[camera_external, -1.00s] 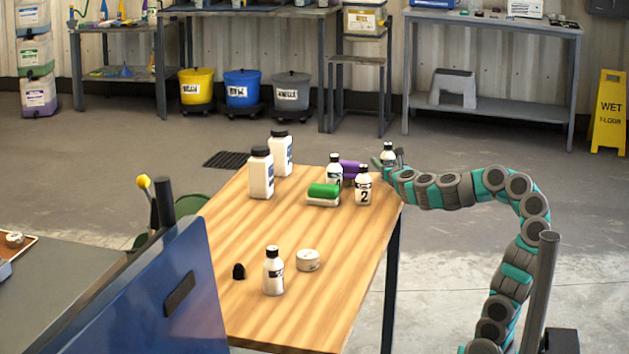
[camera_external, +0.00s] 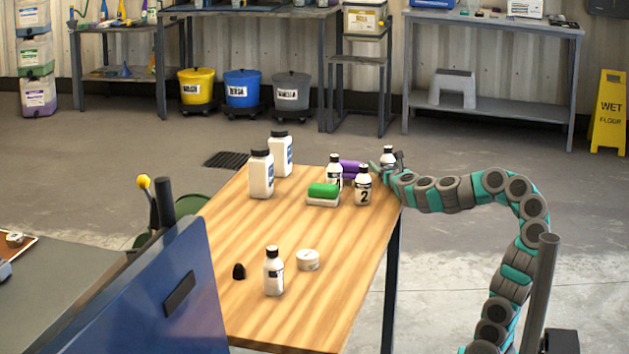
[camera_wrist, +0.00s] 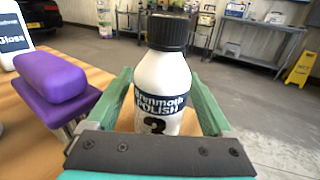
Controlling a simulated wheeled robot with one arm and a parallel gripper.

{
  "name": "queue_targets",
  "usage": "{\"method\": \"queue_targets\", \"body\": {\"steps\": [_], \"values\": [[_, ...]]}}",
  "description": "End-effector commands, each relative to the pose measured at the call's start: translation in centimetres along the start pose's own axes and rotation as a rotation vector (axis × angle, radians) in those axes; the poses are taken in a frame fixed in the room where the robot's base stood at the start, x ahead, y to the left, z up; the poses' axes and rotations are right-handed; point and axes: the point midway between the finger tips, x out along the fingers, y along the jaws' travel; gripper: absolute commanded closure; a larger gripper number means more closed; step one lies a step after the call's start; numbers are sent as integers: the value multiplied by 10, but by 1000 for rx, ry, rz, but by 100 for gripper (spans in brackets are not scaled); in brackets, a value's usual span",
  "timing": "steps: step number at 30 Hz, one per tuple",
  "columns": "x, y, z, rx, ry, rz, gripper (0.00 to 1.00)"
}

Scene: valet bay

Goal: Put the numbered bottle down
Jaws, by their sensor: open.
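The numbered bottle (camera_wrist: 160,85) is white with a black cap and a dark "POLISH" label; its number, partly cut off, looks like a 3. It is upright at the far right corner of the wooden table (camera_external: 310,290), and also shows in the external view (camera_external: 388,153). My gripper (camera_external: 387,168) is open around it, with green fingers on both sides in the wrist view (camera_wrist: 163,95). The bottle's base is hidden, so its contact with the tabletop cannot be seen. Another bottle marked 2 (camera_external: 363,187) stands just left of it.
Near my gripper are a purple block (camera_wrist: 58,82), a green-topped block (camera_external: 323,191) and another small bottle (camera_external: 334,170). Two large white bottles (camera_external: 261,175) stand farther left. A small bottle (camera_external: 273,272), white round tin (camera_external: 308,260) and black cap (camera_external: 239,271) occupy the front. The table's middle is clear.

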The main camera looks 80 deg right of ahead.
Motion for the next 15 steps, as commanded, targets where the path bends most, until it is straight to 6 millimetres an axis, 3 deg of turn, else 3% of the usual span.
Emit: {"method": "queue_targets", "body": {"steps": [5,15], "values": [[-2,0,5,0,0,1,14],[-55,1,5,5,-1,5,14]]}}
